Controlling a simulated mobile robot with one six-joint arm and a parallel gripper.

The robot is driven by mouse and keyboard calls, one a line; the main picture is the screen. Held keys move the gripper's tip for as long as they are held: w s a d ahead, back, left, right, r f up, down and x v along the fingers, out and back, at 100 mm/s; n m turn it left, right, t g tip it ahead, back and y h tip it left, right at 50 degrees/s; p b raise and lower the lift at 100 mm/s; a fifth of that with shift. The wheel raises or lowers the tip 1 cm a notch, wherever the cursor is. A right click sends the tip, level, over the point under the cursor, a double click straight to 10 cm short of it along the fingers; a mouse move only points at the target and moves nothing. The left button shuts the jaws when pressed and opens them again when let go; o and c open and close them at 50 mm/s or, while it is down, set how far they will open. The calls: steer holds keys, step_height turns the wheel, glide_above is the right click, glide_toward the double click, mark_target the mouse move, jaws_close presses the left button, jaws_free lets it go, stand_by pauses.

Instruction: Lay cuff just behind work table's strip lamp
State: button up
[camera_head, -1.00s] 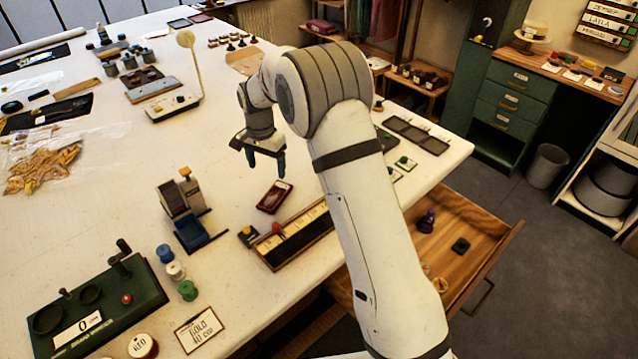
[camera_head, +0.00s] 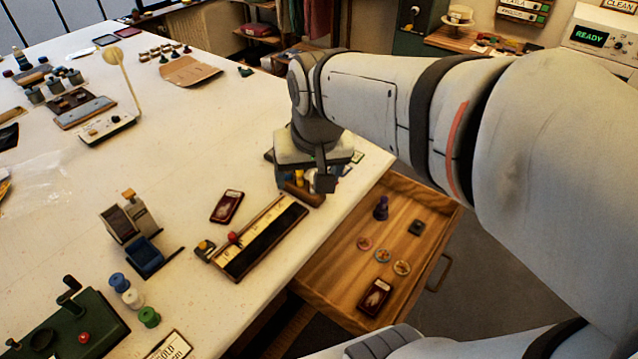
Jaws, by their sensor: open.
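My gripper (camera_head: 312,183) is open, low over the right edge of the work table (camera_head: 190,130). Small blue, yellow and brown things show around its fingers; I cannot tell whether it touches them. A flat tan-brown piece (camera_head: 190,70) lies toward the back of the table, well apart from my gripper; I cannot tell whether it is the cuff. A white-based device (camera_head: 107,128) with a thin stem and a round pale head stands at the left; I cannot tell whether it is the strip lamp. My arm hides part of the table's right side.
An open wooden drawer (camera_head: 335,275) juts out below the table's right edge, holding a purple piece (camera_head: 381,208), discs and a dark red case (camera_head: 375,297). A long box (camera_head: 258,238) and another dark red case (camera_head: 227,206) lie near the edge. The middle is largely clear.

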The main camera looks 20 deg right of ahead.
steer(key=s+d+f+n+t, duration=0.1)
steer(key=s, duration=0.6)
steer(key=shift+s+d+f, duration=0.2)
steer(key=shift+s+f, duration=0.1)
steer(key=shift+f, duration=0.05)
step_height(320, 180, down, 3)
steer(key=shift+w+r+b, duration=0.15)
steer(key=shift+b, duration=0.95)
